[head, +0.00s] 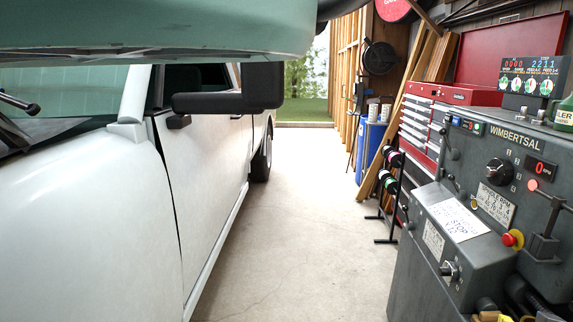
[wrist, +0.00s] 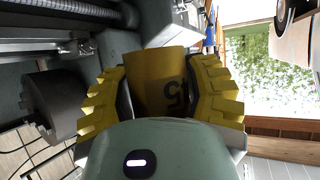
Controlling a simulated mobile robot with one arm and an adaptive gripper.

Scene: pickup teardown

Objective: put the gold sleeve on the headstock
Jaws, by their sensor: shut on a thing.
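In the wrist view, my gripper (wrist: 162,72) has its two yellow stepped fingers closed on the sides of the gold sleeve (wrist: 158,75). The sleeve is a dull gold piece with a dark "5" that reads turned in this view. My gripper's pale green body hides its near end. In the head view, the headstock (head: 450,215) is the large grey lathe housing at the right, marked WIMBERTSAL, with dials and levers. The sleeve cannot be made out in the head view; small yellow parts show at the bottom right edge.
A dark round chuck-like part (wrist: 50,105) lies left of my gripper in the wrist view. A green oil can (head: 563,112) and a readout box (head: 533,80) stand on the headstock. A white pickup (head: 90,220) fills the left; the concrete floor (head: 300,220) between is clear.

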